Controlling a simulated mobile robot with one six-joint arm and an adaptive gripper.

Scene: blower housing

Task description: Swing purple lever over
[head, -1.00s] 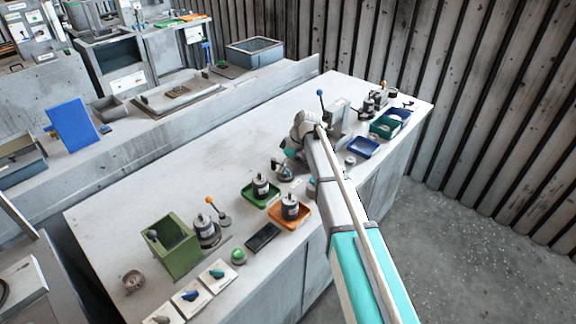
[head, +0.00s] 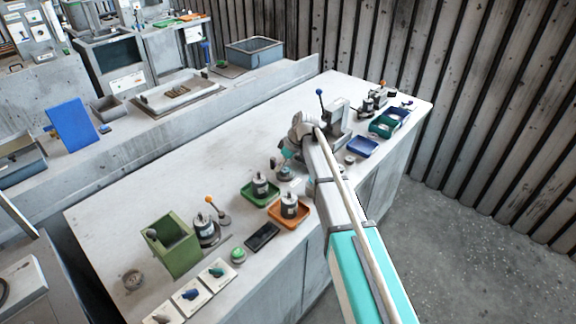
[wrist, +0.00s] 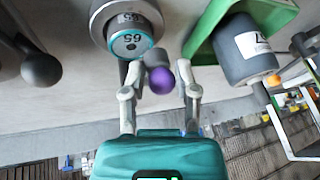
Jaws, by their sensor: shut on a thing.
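The purple lever shows in the wrist view as a purple ball knob (wrist: 162,80) on a short grey stem. My gripper (wrist: 160,84) is shut on this knob, with one finger on each side of it. Just beyond the knob is a grey cylinder with a teal face (wrist: 130,43) marked 65. In the head view my gripper (head: 287,158) is low over the middle of the bench, and the purple knob is hidden there. The lever's base and exact tilt cannot be made out.
In the wrist view a green tray (wrist: 277,14) with a grey cylinder (wrist: 243,50) lies close on the right, and a dark ball-ended lever (wrist: 40,69) on the left. In the head view an orange tray (head: 275,222) is nearby. The bench's back strip is clear.

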